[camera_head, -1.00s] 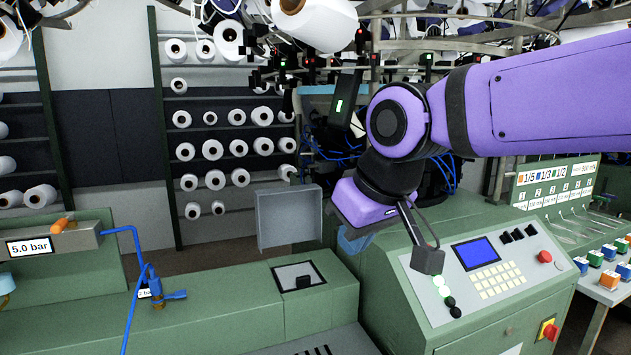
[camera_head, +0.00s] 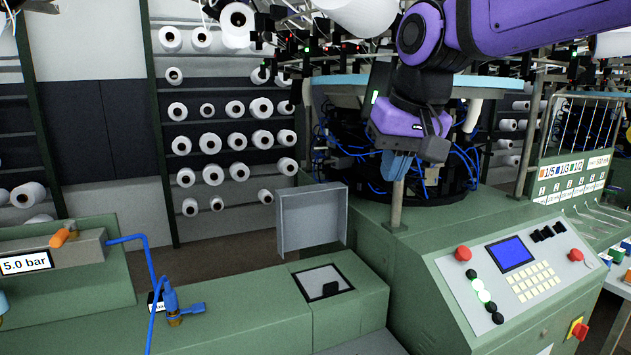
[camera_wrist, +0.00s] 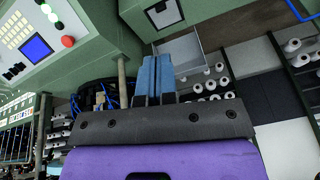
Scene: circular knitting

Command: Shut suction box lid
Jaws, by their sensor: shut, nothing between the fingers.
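The suction box's lid (camera_head: 312,219) is a shallow grey metal tray. It stands upright, open, behind the pale square opening (camera_head: 323,282) with a dark part at its front, on top of the green housing. My gripper (camera_head: 396,170) is up and to the right of the lid, clear of it, with blue fingers pointing down and pressed together, empty. In the wrist view the blue fingers (camera_wrist: 153,78) lie side by side. The lid (camera_wrist: 180,52) shows beyond them, with part of the opening (camera_wrist: 163,13) at the top edge.
A green control console (camera_head: 515,265) with screen and buttons stands right of the box. The knitting machine's column and blue tubes (camera_head: 350,150) are close behind my gripper. A blue air valve (camera_head: 172,300) sits on the left. Yarn cones (camera_head: 210,145) fill a rack behind.

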